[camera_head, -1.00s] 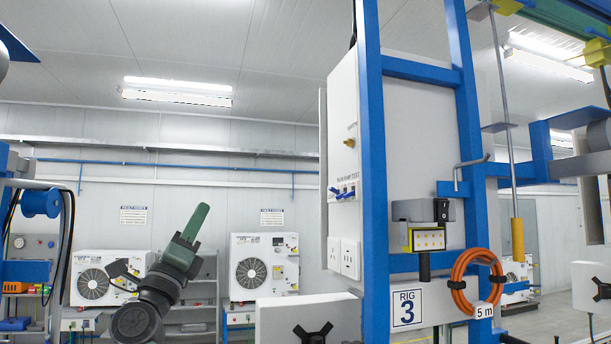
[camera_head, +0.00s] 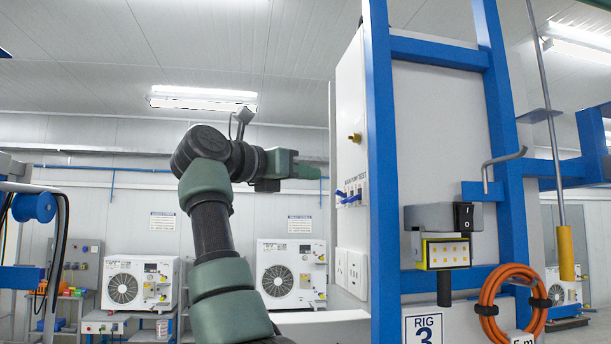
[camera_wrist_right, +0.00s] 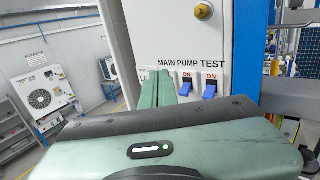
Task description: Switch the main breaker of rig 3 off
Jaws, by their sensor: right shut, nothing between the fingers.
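The rig 3 breaker panel (camera_head: 347,150) is a white box on the blue frame, with a row of small blue levers (camera_head: 350,197) low on its face. In the right wrist view the panel (camera_wrist_right: 170,35) reads MAIN PUMP TEST. Two blue levers, under PUMP (camera_wrist_right: 185,88) and TEST (camera_wrist_right: 209,90), show with ON above them. The main breaker's place, under MAIN, is hidden behind my fingers. My right gripper (camera_head: 312,172) is shut and empty, just left of the panel and slightly above the levers; it also shows in the wrist view (camera_wrist_right: 166,86). Contact cannot be told. My left gripper is not in view.
White sockets (camera_head: 351,270) sit below the panel. A grey switch box (camera_head: 440,217) with a black rocker, an orange hose coil (camera_head: 510,300) and the RIG 3 sign (camera_head: 423,328) are to the right. Blue frame posts (camera_head: 380,150) stand beside the panel.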

